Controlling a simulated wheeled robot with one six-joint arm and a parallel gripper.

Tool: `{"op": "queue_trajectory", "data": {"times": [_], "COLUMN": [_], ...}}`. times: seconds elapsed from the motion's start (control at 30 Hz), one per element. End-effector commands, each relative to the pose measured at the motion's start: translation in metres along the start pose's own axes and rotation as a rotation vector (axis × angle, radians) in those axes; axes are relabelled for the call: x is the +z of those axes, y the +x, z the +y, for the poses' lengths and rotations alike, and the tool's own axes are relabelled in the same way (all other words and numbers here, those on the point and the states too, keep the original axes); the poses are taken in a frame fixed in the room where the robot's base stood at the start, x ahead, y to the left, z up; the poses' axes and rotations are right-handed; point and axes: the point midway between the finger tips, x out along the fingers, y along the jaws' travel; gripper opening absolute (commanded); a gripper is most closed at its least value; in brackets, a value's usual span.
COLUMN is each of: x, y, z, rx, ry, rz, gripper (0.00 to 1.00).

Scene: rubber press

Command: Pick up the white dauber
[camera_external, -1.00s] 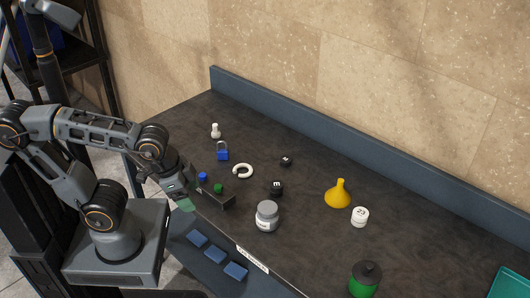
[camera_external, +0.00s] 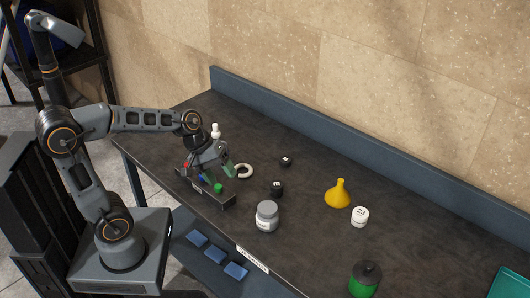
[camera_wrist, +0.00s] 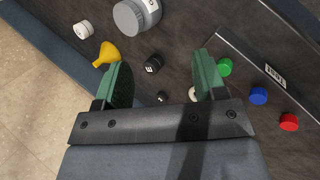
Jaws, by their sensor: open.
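The white dauber (camera_external: 215,130), a small upright piece with a rounded top, stands at the far left of the bench in the external view. My gripper (camera_external: 217,172) is above the bench in front of it, over the small dark block with coloured buttons, and is not touching the dauber. The jaws are open and empty. I cannot make out the dauber in the wrist view.
The button block (camera_external: 213,196), a white C-shaped ring (camera_external: 244,171), dark knobs (camera_external: 277,188) and a grey jar (camera_external: 267,214) lie near the gripper. A yellow funnel (camera_external: 338,194) and white cylinder (camera_external: 360,216) stand farther right.

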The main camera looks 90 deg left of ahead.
Motion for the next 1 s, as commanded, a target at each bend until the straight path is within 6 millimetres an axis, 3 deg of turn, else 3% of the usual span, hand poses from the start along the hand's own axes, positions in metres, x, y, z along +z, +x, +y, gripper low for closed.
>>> {"op": "queue_trajectory", "data": {"times": [0.03, 0.2, 0.3, 0.4, 0.5, 0.6, 0.7, 0.8, 1.0], "x": [-0.041, -0.162, -0.223, -0.270, -0.301, -0.319, -0.329, -0.339, -0.363], "y": [0.008, -0.006, -0.024, -0.044, -0.063, -0.077, -0.084, -0.081, -0.059], "z": [-0.013, -0.056, -0.099, -0.146, -0.189, -0.220, -0.238, -0.241, -0.225], "rx": [0.065, 0.353, 0.540, 0.716, 0.867, 0.976, 1.040, 1.066, 1.068], "ry": [-0.229, -0.915, -1.243, -1.496, -1.675, -1.787, -1.847, -1.872, -1.874], "rz": [0.010, 0.021, 0.020, 0.013, 0.005, -0.005, -0.012, -0.017, -0.019], "gripper": [0.64, 0.64, 0.64, 0.64, 0.64, 0.64, 0.64, 0.64, 0.64]}}
